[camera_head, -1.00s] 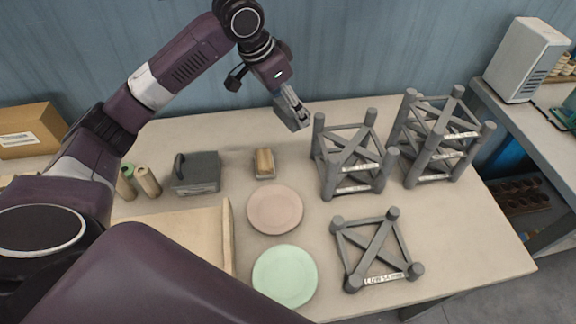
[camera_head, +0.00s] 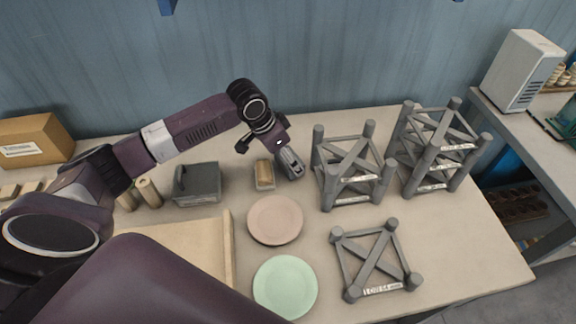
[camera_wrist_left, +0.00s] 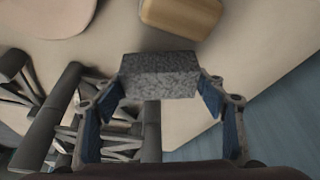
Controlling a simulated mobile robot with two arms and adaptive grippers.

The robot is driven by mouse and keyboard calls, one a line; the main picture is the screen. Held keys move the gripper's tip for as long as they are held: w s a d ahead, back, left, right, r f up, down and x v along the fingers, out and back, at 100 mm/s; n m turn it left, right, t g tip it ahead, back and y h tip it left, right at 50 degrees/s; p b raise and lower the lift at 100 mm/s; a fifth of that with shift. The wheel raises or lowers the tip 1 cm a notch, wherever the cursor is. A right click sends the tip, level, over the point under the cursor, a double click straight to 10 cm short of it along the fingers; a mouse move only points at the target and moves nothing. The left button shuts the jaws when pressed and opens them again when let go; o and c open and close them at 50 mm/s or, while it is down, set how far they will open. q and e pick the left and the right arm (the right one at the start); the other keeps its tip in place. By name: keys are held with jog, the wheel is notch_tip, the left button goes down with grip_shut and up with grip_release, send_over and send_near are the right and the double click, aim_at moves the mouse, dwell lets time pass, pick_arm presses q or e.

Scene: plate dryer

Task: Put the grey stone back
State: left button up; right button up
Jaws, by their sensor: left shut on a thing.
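The grey stone (camera_wrist_left: 160,76) is a speckled block, held between the blue-padded fingers of my left gripper (camera_wrist_left: 165,95) in the left wrist view. In the head view my left gripper (camera_head: 289,160) points down at the middle of the table, just right of the wooden block (camera_head: 264,174). The stone is a small grey shape (camera_head: 292,166) at its tip there. I cannot tell whether it touches the table. My right gripper is not in view.
A pink plate (camera_head: 275,220) and a green plate (camera_head: 285,286) lie in front. Grey racks (camera_head: 351,169) stand close on the right. A dark grey box with a handle (camera_head: 197,184) and short cylinders (camera_head: 149,193) are on the left.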

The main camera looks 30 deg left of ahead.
aim_at(288, 167)
pick_arm(q)
jog(key=shift+f, duration=1.9)
jog(key=o, duration=1)
jog(key=shift+s+f, duration=0.1)
jog(key=v, duration=1.2)
jog(key=shift+b, duration=0.4)
